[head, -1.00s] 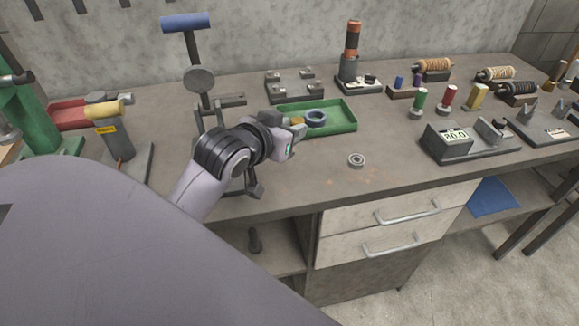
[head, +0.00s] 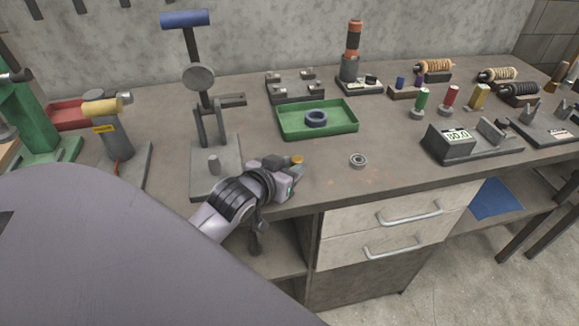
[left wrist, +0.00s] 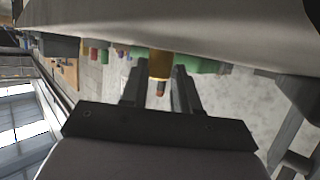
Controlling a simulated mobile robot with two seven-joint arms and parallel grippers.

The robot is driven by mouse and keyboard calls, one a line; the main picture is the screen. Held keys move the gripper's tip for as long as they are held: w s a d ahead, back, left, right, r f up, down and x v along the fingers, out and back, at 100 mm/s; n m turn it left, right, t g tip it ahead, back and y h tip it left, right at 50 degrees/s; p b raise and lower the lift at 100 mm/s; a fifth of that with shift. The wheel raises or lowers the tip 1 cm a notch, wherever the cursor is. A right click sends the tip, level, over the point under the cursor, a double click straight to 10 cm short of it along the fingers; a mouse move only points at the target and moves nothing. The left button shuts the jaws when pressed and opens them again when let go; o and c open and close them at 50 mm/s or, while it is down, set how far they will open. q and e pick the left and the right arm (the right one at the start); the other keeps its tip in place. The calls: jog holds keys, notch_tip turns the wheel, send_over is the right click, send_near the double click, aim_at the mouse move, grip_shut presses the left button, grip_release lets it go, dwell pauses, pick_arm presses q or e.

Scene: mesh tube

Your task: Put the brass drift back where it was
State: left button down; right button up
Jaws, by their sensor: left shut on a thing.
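My left gripper (head: 287,171) is shut on the brass drift (head: 297,160), near the front edge of the bench, in front of the green tray. Only the drift's brass end shows in the head view; the gripper hides the rest. In the left wrist view the drift (left wrist: 160,64) stands out between the two fingers, with a yellow brass body and a darker, orange-tipped narrow end. I cannot tell from the frames how far it is above the bench. My right gripper is not in view.
The green tray (head: 345,127) holds a dark ring (head: 316,118). A small bearing (head: 358,160) lies right of my gripper. A press with a blue handle (head: 186,19) stands behind left. A gauge block (head: 450,142) stands at right. Bare bench (head: 385,181) lies along the front.

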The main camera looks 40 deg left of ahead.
pick_arm(q)
jog(key=shift+f, duration=0.1)
jog(key=c, duration=0.8)
grip_release()
jog(key=shift+s, duration=0.1)
jog(key=v, duration=1.2)
